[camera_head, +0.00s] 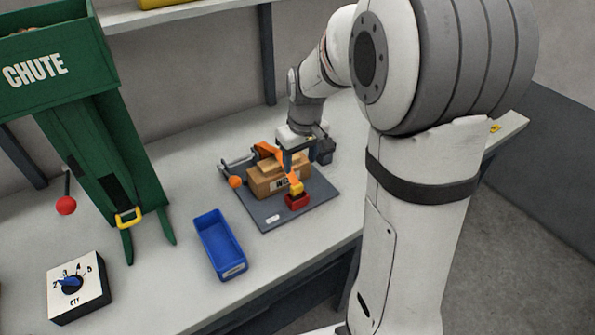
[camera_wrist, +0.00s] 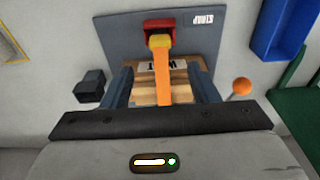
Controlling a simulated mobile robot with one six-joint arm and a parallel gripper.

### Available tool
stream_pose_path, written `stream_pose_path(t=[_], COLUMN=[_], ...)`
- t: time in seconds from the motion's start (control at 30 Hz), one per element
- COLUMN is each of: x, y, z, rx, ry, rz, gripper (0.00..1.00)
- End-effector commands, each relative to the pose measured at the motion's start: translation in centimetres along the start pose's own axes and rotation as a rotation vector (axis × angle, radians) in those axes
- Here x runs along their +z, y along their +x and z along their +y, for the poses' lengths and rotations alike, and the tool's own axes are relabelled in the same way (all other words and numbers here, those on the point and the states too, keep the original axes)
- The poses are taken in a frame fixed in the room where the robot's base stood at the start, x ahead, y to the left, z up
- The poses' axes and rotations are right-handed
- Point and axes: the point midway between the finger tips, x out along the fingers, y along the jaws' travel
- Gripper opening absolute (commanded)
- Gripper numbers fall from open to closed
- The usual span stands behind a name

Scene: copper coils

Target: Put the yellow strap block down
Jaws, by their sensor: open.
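The yellow strap block (camera_head: 296,188) sits at the end of an orange strap (camera_head: 283,165), at the red holder (camera_head: 297,201) on the grey plate (camera_head: 262,215). In the wrist view the yellow block (camera_wrist: 160,41) meets the red holder (camera_wrist: 160,24); I cannot tell how deep it sits. The strap (camera_wrist: 163,85) runs over a brown carton (camera_head: 265,188). My gripper (camera_wrist: 161,80) is open above the carton, its fingers on either side of the strap and apart from the block. The gripper hides part of the carton.
A blue tray (camera_head: 203,222) lies left of the plate. An orange ball knob (camera_head: 235,182) stands at the plate's left edge. A green chute (camera_head: 110,150) with a yellow ring and a dial box (camera_head: 92,296) are farther left. Bare bench lies between them.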

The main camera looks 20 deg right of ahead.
Motion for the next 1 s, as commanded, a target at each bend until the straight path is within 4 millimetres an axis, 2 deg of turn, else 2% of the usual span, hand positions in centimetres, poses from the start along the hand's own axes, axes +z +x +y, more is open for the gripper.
stream_pose_path(t=[0.17,0.27,0.4,0.5,0.7,0.8,1.0], x=[0.7,2.6,7.1,10.5,16.0,17.4,18.1], y=[-1.7,-3.3,-6.1,-7.4,-8.3,-8.3,-8.3], z=[-0.3,-1.1,-2.8,-4.0,-5.8,-6.5,-6.8], rx=[0.004,0.013,0.032,0.043,0.057,0.06,0.062], ry=[0.013,0.044,0.117,0.176,0.268,0.294,0.31], rz=[0.007,0.023,0.058,0.083,0.122,0.133,0.138], gripper=[0.54,0.54,0.54,0.54,0.54,0.54,0.54])
